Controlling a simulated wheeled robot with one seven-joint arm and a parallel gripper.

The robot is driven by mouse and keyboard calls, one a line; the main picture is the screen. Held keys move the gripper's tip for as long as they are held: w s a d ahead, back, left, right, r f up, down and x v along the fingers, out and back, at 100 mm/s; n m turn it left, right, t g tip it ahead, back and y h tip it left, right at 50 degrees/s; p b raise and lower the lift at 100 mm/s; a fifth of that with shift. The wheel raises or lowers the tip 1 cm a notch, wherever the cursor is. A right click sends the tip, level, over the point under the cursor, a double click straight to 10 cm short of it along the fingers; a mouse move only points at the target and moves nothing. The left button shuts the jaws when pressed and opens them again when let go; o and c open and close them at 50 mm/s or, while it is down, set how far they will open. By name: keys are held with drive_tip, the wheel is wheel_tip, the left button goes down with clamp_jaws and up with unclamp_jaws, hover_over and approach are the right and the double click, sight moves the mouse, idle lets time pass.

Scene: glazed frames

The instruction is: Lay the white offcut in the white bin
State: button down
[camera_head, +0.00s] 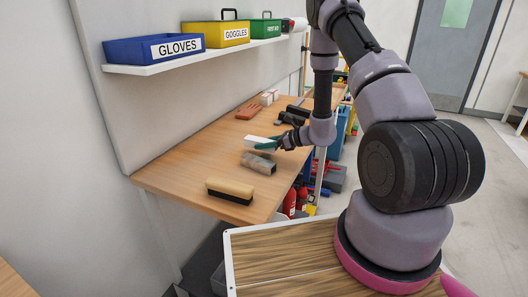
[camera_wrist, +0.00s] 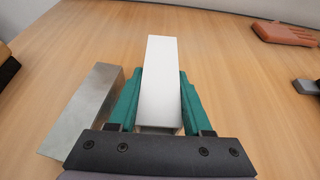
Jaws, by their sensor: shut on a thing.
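The white offcut (camera_head: 255,142) is a plain rectangular block above the wooden workbench (camera_head: 185,160). My gripper (camera_head: 277,143) is shut on it with teal fingers. In the wrist view, the offcut (camera_wrist: 162,75) lies lengthwise between the two fingers of my gripper (camera_wrist: 162,95) and sticks out past their tips. Its near end is partly hidden by the gripper body. Whether it touches the bench is hard to tell. I cannot make out a white bin for certain in either view.
A grey metal block (camera_head: 258,163) lies close beside the gripper, left of it in the wrist view (camera_wrist: 85,110). A wooden brush (camera_head: 230,190) is near the front edge. A reddish glove-like item (camera_head: 248,111) lies farther back. Labelled blue (camera_head: 155,49), yellow and green bins stand on the wall shelf.

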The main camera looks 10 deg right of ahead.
sight(264, 156)
drive_tip(key=shift+f, duration=1.55)
drive_tip(key=shift+f, duration=0.1)
drive_tip(key=shift+c, duration=1.7)
unclamp_jaws()
